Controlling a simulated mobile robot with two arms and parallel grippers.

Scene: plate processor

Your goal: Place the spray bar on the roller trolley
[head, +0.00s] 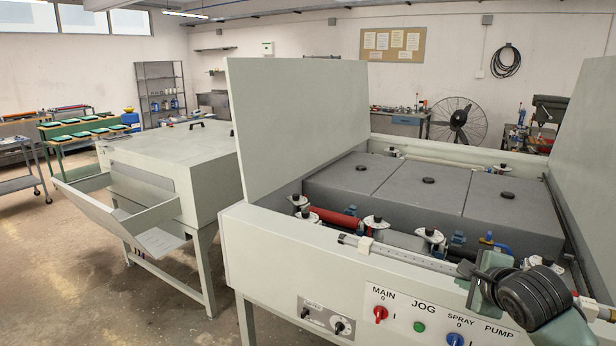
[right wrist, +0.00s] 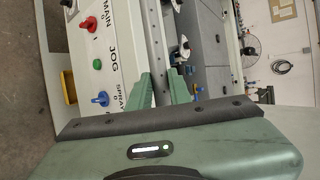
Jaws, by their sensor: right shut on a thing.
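The spray bar (head: 405,253) is a long light grey tube with small dark marks along it. It lies along the front edge of the open plate processor (head: 260,240), with a white block near its left end. My right gripper (head: 482,274) is shut on the bar, right of its middle. In the right wrist view the bar (right wrist: 157,45) runs between the two green fingers of the gripper (right wrist: 164,90). A grey trolley on castors (head: 18,184), perhaps the roller trolley, is cut off at the far left. My left gripper is out of view.
Raised lids (head: 300,130) stand either side of the processor opening. Control knobs (head: 380,313) sit below the bar. A second machine (head: 180,160) with an open front tray (head: 150,240) stands to the left. Open floor (head: 50,270) lies at the lower left.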

